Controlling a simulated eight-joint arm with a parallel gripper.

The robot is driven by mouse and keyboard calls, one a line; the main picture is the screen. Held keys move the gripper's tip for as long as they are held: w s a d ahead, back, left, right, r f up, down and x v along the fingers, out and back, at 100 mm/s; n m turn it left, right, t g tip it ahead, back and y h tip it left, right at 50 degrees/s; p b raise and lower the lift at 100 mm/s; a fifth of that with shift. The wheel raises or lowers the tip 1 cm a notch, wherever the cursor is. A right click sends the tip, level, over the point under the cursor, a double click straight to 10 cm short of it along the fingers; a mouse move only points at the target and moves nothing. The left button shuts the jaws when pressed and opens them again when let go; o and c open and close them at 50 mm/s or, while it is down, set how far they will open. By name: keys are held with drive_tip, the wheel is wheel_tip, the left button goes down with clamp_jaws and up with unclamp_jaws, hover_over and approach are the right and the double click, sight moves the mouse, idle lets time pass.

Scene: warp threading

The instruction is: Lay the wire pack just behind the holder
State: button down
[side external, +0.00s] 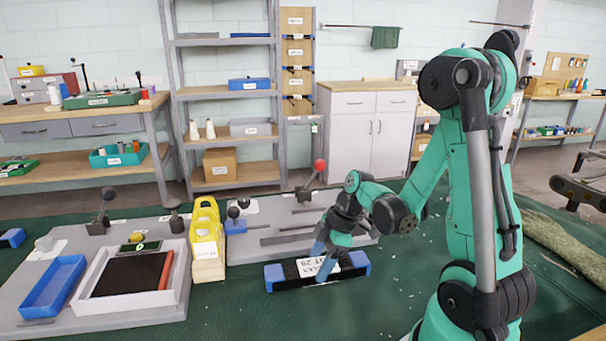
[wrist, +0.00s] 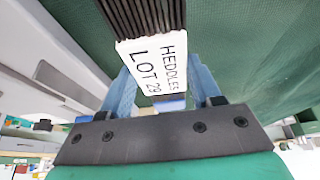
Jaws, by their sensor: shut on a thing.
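The wire pack (side external: 290,275) is a long black pack with blue ends and a white label, on or just above the green cloth. In the wrist view its ribbed black body and the label "HEDDLES LOT 29" (wrist: 155,65) show between the blue fingers. My gripper (side external: 322,262) points down and is shut on the pack near its middle; the fingers also show in the wrist view (wrist: 160,92). No part is marked as the holder, so I cannot tell which it is. A grey plate with metal bars (side external: 285,235) lies behind the pack.
Further left are a white-framed tray (side external: 170,300) and a blue tray (side external: 52,286) on a grey board. A red-knobbed lever (side external: 319,167) rises behind. The green cloth in front of the pack is clear.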

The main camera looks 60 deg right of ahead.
drive_tip(key=shift+f, duration=0.4)
drive_tip(key=shift+f, duration=0.1)
drive_tip(key=shift+c, duration=0.8)
unclamp_jaws()
drive_tip(key=v, duration=1.1)
drive_tip(key=w+a+r+m+t+h, duration=0.1)
drive_tip(key=w+a+m+t, duration=0.1)
drive_tip(key=a+m, duration=0.2)
drive_tip(key=w+a+r+m+t+h, duration=0.1)
drive_tip(key=w+a+m+h, duration=0.1)
drive_tip(key=a+m, duration=0.3)
drive_tip(key=a, duration=0.4)
drive_tip(key=shift+w+a+r+t, duration=0.15)
drive_tip(key=shift+w+a+t, duration=0.15)
drive_tip(key=shift+w+t, duration=0.1)
